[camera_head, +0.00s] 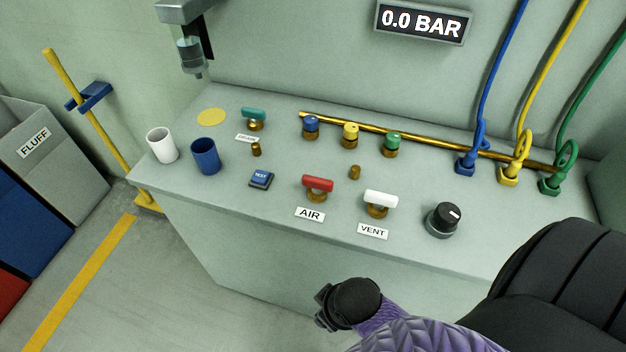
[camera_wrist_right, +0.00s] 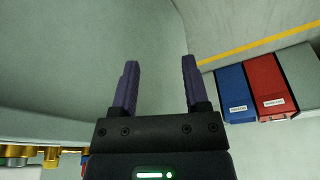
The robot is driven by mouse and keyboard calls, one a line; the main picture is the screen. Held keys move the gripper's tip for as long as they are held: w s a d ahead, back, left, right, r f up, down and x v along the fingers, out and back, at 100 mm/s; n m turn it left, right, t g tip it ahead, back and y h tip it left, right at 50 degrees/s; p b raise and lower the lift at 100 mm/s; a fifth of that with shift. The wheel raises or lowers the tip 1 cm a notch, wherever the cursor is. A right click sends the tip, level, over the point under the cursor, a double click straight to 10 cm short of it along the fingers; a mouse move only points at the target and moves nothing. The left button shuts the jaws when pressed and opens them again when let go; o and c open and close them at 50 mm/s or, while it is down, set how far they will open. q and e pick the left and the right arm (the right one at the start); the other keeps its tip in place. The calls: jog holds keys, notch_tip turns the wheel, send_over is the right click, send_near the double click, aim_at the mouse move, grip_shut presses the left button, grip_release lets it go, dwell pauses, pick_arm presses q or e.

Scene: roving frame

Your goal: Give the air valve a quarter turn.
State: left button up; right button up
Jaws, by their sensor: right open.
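The air valve has a red bar handle (camera_head: 318,183) on a brass stem, behind the "AIR" label (camera_head: 310,214) on the bench top. Its handle lies roughly along the bench's front edge. My right arm comes in from the lower right of the head view, its dark end in front of the bench and well apart from the valve; its fingers cannot be made out there. In the right wrist view my right gripper (camera_wrist_right: 158,88) is open, with nothing between its two purple fingers. My left gripper is not in view.
The vent valve's white handle (camera_head: 381,198) and a black knob (camera_head: 443,219) stand right of the air valve. A blue "TEST" button (camera_head: 261,178), blue cup (camera_head: 206,156) and white cup (camera_head: 162,145) are left. A brass pipe (camera_head: 440,142) runs behind. The display (camera_head: 422,22) reads 0.0 BAR.

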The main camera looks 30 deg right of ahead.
jog(key=w+a+r+n+y, duration=0.1)
jog(key=w+r+n, duration=0.2)
jog(key=w+r, duration=0.35)
jog(key=n+y, duration=0.1)
jog(key=n, duration=0.1)
send_near(314, 178)
jog(key=shift+t, duration=0.3)
jog(key=b+x, duration=0.1)
jog(key=x, duration=0.2)
jog(key=b+x, duration=0.1)
jog(key=x, duration=0.5)
jog(key=shift+s+f+b, duration=0.2)
jog(key=shift+s+b, duration=0.05)
jog(key=shift+b, duration=0.15)
grip_shut()
